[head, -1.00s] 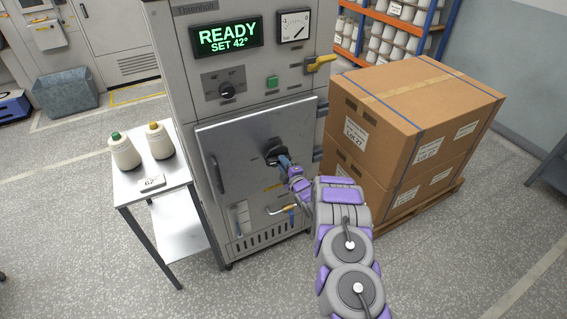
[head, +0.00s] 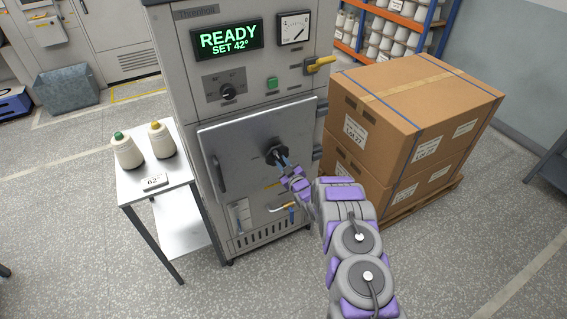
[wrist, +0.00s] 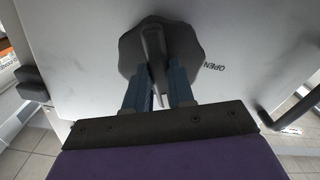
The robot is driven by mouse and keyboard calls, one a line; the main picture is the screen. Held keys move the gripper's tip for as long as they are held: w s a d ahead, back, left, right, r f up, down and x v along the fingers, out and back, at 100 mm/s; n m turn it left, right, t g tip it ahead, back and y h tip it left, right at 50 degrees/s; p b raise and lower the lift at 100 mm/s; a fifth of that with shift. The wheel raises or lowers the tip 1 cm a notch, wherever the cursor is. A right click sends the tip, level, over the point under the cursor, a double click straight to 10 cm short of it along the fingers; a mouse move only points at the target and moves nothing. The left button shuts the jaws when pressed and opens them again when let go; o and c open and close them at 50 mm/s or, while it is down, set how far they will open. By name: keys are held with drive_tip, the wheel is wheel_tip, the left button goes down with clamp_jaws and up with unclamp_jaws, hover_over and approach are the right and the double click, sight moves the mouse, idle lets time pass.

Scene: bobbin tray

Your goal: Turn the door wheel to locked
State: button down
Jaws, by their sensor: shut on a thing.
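The door wheel (head: 276,153) is a dark, lobed knob on the grey metal cabinet door (head: 237,160). In the wrist view the wheel (wrist: 185,48) fills the top middle, with a raised grey bar across its centre. My gripper (head: 284,162) reaches it from the lower right. In the wrist view the blue fingers of my gripper (wrist: 158,80) stand on either side of the bar and are shut on it. The word OPEN (wrist: 214,67) is printed on the door to the right of the wheel. The fingertips are partly hidden against the wheel.
The display (head: 228,39) reads READY, SET 42°. A yellow handle (head: 320,64) sticks out at the cabinet's upper right. Strapped cartons (head: 400,120) stand close on the right. A small table (head: 160,190) with two yarn cones and a 62° card stands on the left.

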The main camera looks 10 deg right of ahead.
drive_tip(key=m, duration=0.4)
drive_tip(key=shift+a+r+p, duration=0.15)
drive_tip(key=shift+a+p, duration=0.05)
drive_tip(key=shift+p, duration=0.15)
drive_tip(key=shift+m, duration=0.3)
drive_tip(key=shift+r, duration=0.1)
drive_tip(key=c, duration=1)
unclamp_jaws()
drive_tip(key=shift+w, duration=0.1)
drive_tip(key=shift+o, duration=0.2)
drive_tip(key=shift+d, duration=0.1)
drive_tip(key=p+v, duration=0.1)
drive_tip(key=v, duration=1.6)
drive_tip(key=shift+s+p, duration=0.2)
drive_tip(key=shift+p, duration=0.1)
